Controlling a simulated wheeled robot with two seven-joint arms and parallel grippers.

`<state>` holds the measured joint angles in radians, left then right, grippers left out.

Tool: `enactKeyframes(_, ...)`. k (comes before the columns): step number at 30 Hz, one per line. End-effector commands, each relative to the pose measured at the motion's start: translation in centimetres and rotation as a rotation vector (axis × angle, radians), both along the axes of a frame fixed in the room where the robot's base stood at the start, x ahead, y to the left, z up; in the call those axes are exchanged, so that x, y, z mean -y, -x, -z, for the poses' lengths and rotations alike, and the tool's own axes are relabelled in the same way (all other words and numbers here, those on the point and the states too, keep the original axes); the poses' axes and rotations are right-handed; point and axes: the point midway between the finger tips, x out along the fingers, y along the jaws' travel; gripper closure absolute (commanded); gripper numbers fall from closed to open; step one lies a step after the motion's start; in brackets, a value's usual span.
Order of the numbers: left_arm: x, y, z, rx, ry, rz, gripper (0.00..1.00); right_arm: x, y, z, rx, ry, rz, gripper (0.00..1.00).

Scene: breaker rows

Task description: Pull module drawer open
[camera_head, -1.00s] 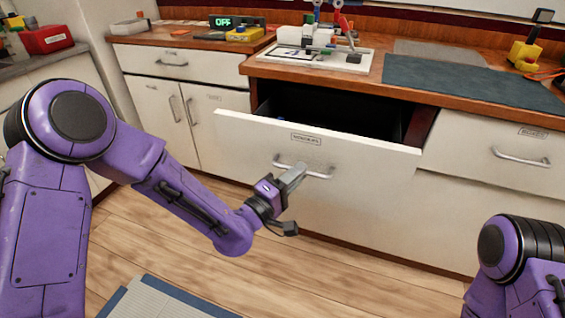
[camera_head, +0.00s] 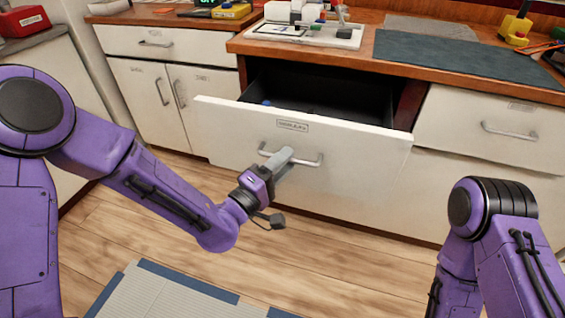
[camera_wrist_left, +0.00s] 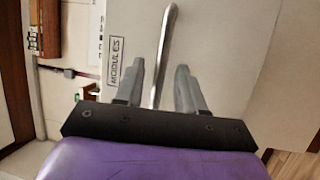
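The module drawer (camera_head: 230,135) is a white front labelled MODULES, pulled partly out from under the wooden counter, with its dark inside showing. Its metal bar handle (camera_head: 312,161) also shows in the left wrist view (camera_wrist_left: 168,30). My left gripper (camera_head: 283,158) is at the handle. In the wrist view my left gripper (camera_wrist_left: 160,75) has its two fingers apart on either side of the bar, with a visible gap to each. A small blue thing (camera_head: 267,103) shows inside the drawer. My right arm is at the lower right; its gripper is out of view.
The wooden counter (camera_head: 300,50) above bears a white tray (camera_head: 350,40) and a dark mat (camera_head: 450,55). A closed drawer (camera_head: 460,140) lies to the right, cabinet doors (camera_head: 145,95) to the left. The wooden floor in front has a grey, blue-edged mat (camera_head: 160,295).

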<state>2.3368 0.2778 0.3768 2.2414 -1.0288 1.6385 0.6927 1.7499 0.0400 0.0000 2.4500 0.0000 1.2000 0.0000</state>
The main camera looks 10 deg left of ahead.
Motion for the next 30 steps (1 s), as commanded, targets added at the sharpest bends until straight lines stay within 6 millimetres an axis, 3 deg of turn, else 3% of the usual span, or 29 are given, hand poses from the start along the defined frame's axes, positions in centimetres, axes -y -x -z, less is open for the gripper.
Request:
enactKeyframes(10,-0.6,0.7,0.3,-0.002,0.0,-0.002,0.62,0.0,0.0,0.1,0.0,0.0,0.0,0.57)
enactKeyframes(19,-4.3,6.4,1.5,-0.002,0.003,-0.002,0.62,0.0,0.0,0.9,0.0,0.0,0.0,0.57)
enactKeyframes(21,-4.9,7.3,1.0,-0.006,0.002,-0.002,0.62,0.0,0.0,-0.6,0.0,0.0,0.0,0.57)
enactKeyframes(30,-5.8,8.7,1.8,0.0,0.0,0.0,0.62,0.0,0.0,-1.2,0.0,0.0,0.0,0.57)
